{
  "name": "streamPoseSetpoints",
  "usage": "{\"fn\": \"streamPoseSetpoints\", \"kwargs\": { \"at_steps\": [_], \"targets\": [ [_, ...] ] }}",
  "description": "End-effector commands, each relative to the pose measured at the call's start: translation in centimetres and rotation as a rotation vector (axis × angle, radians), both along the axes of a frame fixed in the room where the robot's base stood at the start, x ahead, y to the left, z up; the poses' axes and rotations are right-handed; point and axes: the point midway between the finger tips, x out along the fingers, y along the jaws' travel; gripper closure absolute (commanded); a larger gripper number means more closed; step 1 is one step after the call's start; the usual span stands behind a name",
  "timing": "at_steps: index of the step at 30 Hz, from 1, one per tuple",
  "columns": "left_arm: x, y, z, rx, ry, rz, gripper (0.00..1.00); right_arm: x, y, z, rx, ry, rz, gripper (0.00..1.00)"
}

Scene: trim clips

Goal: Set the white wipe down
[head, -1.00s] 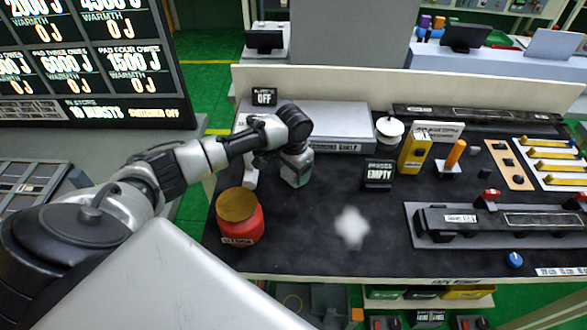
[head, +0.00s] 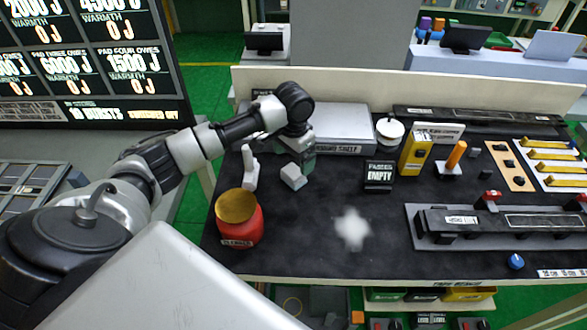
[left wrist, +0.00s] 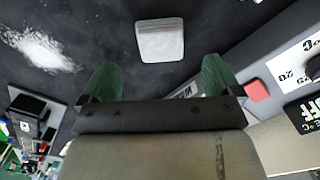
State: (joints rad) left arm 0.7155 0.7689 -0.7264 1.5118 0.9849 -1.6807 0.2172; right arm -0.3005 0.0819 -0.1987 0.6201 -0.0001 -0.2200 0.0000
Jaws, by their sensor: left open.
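The white wipe (head: 294,177) is a small pale block lying on the dark bench top. It also shows in the left wrist view (left wrist: 160,40), beyond the fingertips and apart from them. My left gripper (head: 302,158) is just behind and above the wipe, in front of the grey shelf. In the left wrist view its two green fingers (left wrist: 160,80) are spread wide with nothing between them. My right gripper is in neither view.
A white powdery patch (head: 352,228) lies on the bench right of the wipe. A red jar (head: 240,226) with a tan lid and a white upright object (head: 250,168) stand to the left.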

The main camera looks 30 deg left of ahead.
Motion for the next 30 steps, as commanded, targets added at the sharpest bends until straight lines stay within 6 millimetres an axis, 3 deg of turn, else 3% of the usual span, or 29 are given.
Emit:
{"fn": "streamPoseSetpoints", "kwargs": {
  "at_steps": [6,11,30],
  "targets": [
    [0.1,0.0,4.2,-0.001,-0.004,0.0,0.07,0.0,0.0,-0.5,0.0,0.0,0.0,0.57],
    [0.0,0.0,5.7,0.0,0.0,0.001,0.07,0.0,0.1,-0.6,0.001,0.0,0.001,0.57],
    [0.0,0.0,6.1,-0.001,0.001,0.001,0.07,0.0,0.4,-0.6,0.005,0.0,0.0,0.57]
  ]
}}
